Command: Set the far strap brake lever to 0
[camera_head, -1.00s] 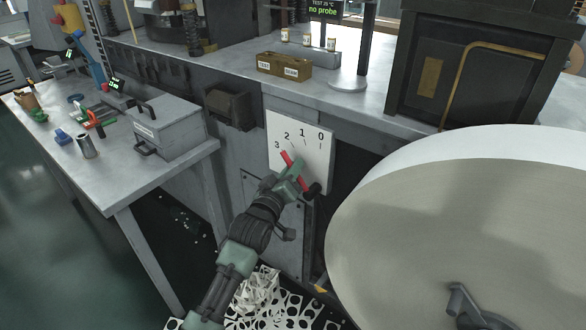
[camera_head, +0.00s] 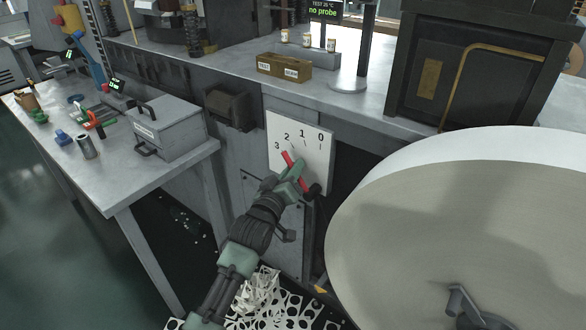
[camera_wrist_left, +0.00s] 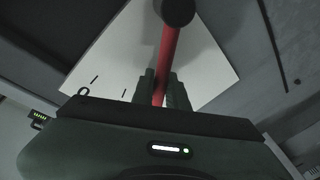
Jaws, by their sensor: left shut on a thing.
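The strap brake lever (camera_head: 287,158) is a red bar with a black knob at its lower right end. It sits in front of a white scale plate (camera_head: 322,152) marked 3, 2, 1, 0 from left to right. The red tip points up and left, at about the 2 mark or between 2 and 3. My left gripper (camera_head: 296,172) is shut on the red bar, which also shows between its fingers in the left wrist view (camera_wrist_left: 168,62). The black knob (camera_wrist_left: 176,10) is at the top of that view. My right gripper is not in view.
A large white roll (camera_head: 430,220) stands close on the right. A grey side table (camera_head: 60,150) with a metal box (camera_head: 168,128) is on the left. Perforated white scrap (camera_head: 258,292) lies below my left arm. The machine bench (camera_head: 240,80) runs behind the plate.

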